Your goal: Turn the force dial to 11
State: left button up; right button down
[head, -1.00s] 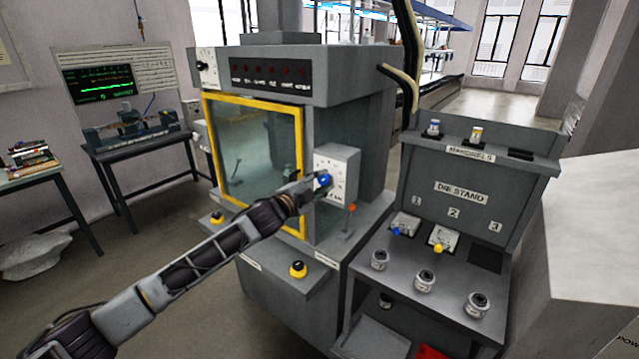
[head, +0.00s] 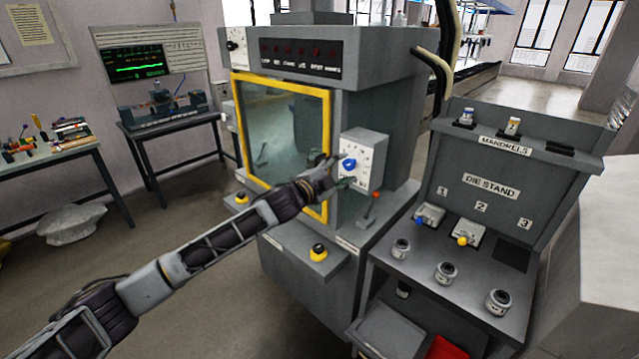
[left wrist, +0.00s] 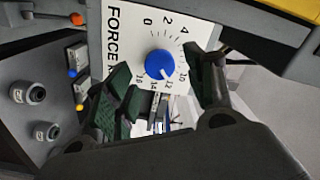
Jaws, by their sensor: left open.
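The force dial is a blue round knob (head: 349,165) on a white panel (head: 375,148) on the side of the grey machine. In the left wrist view the knob (left wrist: 158,64) faces me on the FORCE panel (left wrist: 126,60). Its white mark is at the lower right, pointing between 10 and 12. My left gripper (head: 335,178) is open, just below and left of the knob in the head view. My right gripper is out of view.
A red-tipped lever (head: 371,203) stands below the panel. A yellow-framed door (head: 328,150) is left of it, and a yellow button (head: 318,252) is on the machine's front ledge. The die stand (head: 490,187) with several ring-shaped parts is to the right.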

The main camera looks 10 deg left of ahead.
pick_arm(q)
jog(key=v, duration=1)
dwell(0.7)
